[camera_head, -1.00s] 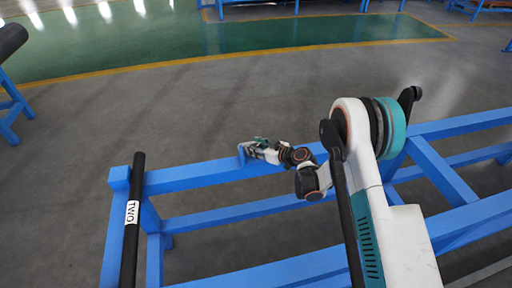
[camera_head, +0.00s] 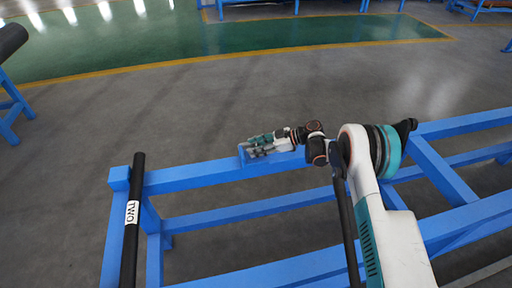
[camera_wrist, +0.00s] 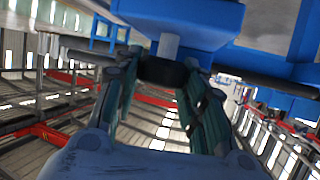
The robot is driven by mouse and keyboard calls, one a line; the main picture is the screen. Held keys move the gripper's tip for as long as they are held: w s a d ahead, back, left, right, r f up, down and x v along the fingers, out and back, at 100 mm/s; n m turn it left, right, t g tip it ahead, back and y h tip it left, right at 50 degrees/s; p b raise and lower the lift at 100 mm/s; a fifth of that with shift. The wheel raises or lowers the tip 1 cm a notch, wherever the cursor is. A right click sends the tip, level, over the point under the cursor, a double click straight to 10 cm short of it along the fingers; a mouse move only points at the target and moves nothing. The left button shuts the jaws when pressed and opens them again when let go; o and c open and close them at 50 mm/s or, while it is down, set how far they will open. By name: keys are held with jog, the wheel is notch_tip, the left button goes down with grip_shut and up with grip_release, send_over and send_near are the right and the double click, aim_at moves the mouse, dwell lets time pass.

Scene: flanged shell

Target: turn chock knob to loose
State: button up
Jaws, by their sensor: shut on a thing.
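The chock knob (camera_wrist: 163,71) is a dark, rounded piece in the wrist view, on a short grey shaft (camera_wrist: 168,46) that comes out of a blue chock block (camera_wrist: 185,14). My gripper (camera_wrist: 162,74) has its two green fingers on either side of the knob, shut on it. In the head view my gripper (camera_head: 250,147) is at the small blue block on the blue rail (camera_head: 205,173). The knob is hidden there by the fingers. I cannot read any mark for the knob's setting.
A black bar (camera_head: 133,225) with a white label reading "TWO" (camera_head: 132,212) lies across the blue frame to the left. The frame's blue beams (camera_head: 240,214) run below my arm. Grey floor (camera_head: 230,105) behind the rail is clear.

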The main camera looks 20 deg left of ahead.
dwell(0.5)
jog(key=o, duration=0.8)
jog(key=v, duration=1.2)
jog(key=shift+w, duration=0.1)
